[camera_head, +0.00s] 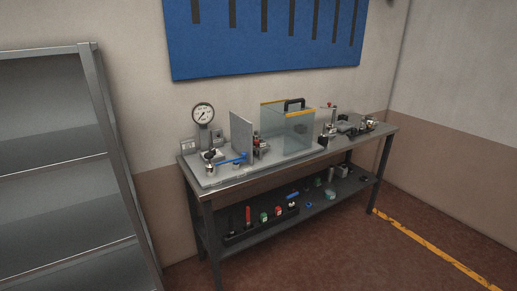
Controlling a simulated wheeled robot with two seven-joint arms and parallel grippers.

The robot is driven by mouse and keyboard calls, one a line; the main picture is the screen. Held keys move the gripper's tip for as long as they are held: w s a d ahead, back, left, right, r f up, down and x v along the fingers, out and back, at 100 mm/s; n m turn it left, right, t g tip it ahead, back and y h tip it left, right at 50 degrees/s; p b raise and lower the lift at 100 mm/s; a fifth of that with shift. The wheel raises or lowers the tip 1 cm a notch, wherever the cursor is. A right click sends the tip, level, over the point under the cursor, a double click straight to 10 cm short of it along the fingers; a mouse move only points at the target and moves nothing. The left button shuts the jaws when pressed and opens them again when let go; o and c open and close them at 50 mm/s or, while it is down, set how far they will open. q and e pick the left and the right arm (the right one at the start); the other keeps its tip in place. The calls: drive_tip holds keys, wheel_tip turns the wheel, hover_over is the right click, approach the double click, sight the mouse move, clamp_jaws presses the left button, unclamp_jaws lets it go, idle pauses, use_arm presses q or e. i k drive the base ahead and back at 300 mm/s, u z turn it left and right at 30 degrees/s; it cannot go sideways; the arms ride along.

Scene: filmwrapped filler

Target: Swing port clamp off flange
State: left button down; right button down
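A metal workbench (310,157) stands against the wall, some distance ahead. At its left end a blue lever-like part (232,161) lies by small metal fittings (210,168), in front of an upright grey plate (241,135). The port clamp and flange are too small to tell apart for certain; they may be among these fittings. Neither of my grippers is in view.
A round gauge (203,114) stands at the bench's back left. A clear box with a black handle (294,104) is mid-bench; metal fittings (345,127) are to its right. The lower shelf (245,238) holds small tools. Grey shelving (90,120) stands left. Floor at right is clear.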

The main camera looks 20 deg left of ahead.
sight(256, 141)
drive_tip(key=z, duration=0.3)
drive_tip(key=i, duration=0.35)
drive_tip(key=z, duration=0.65)
drive_tip(key=i, duration=1.4)
drive_tip(key=u, duration=1.25)
drive_tip(key=i, duration=0.35)
drive_tip(key=u, duration=0.3)
